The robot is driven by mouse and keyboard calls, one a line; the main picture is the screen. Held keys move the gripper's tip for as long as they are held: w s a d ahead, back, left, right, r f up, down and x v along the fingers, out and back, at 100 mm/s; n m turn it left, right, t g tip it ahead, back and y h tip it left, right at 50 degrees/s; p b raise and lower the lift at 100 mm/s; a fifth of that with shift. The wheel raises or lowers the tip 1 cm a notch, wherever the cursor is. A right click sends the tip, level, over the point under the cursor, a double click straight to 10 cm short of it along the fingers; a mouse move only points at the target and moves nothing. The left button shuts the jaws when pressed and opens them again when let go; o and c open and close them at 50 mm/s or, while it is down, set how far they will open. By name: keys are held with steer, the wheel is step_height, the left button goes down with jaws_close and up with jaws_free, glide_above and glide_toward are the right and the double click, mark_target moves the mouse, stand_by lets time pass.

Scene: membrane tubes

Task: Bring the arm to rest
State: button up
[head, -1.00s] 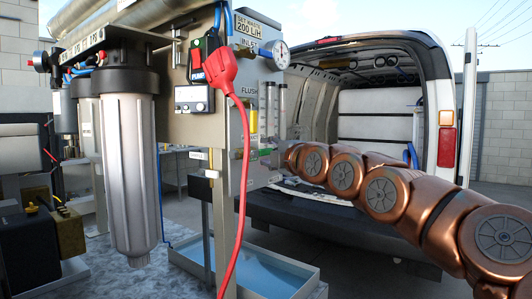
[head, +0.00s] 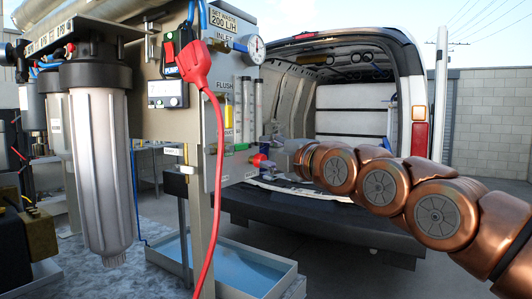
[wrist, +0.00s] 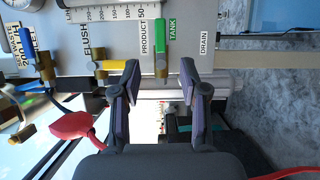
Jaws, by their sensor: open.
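My copper arm reaches in from the right in the head view. My gripper (head: 282,148) is at its far end, small and partly unclear beside the valve panel (head: 232,140). In the wrist view my gripper (wrist: 160,85) is open, with two dark fingers apart and nothing between them. The panel (wrist: 215,15) lies beyond the fingertips, with a green-handled valve (wrist: 160,30) just past the gap and a yellow-handled valve (wrist: 108,66) to the left.
A red plug and cable (head: 200,66) hang in front of the panel. White filter housings (head: 97,160) stand at left. A shallow water tray (head: 283,286) lies below the panel. An open van (head: 400,80) stands behind my arm. Paved ground is clear at right.

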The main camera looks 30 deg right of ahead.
stand_by(0.4)
steer(key=s+a+f+m+g, duration=0.15)
steer(key=a+f+g, duration=0.25)
steer(key=a+f, duration=0.45)
steer(key=s+a+f+m+g+h, duration=0.15)
steer(key=s+f+m+g, duration=0.45)
steer(key=f, duration=0.7)
steer(key=s+a+f+m+g, duration=0.2)
steer(key=s+f+m+g, duration=0.2)
steer(key=s+f, duration=0.7)
steer(key=s+d+f+m+g+h, duration=0.1)
steer(key=s+f+m+g, duration=0.65)
steer(key=s+f, duration=0.7)
step_height(320, 180, up, 19)
steer(key=m+t+p, duration=0.1)
steer(key=t+p, duration=0.1)
steer(key=p, duration=1.3)
steer(key=shift+s+p, duration=0.15)
steer(key=shift+p, duration=0.25)
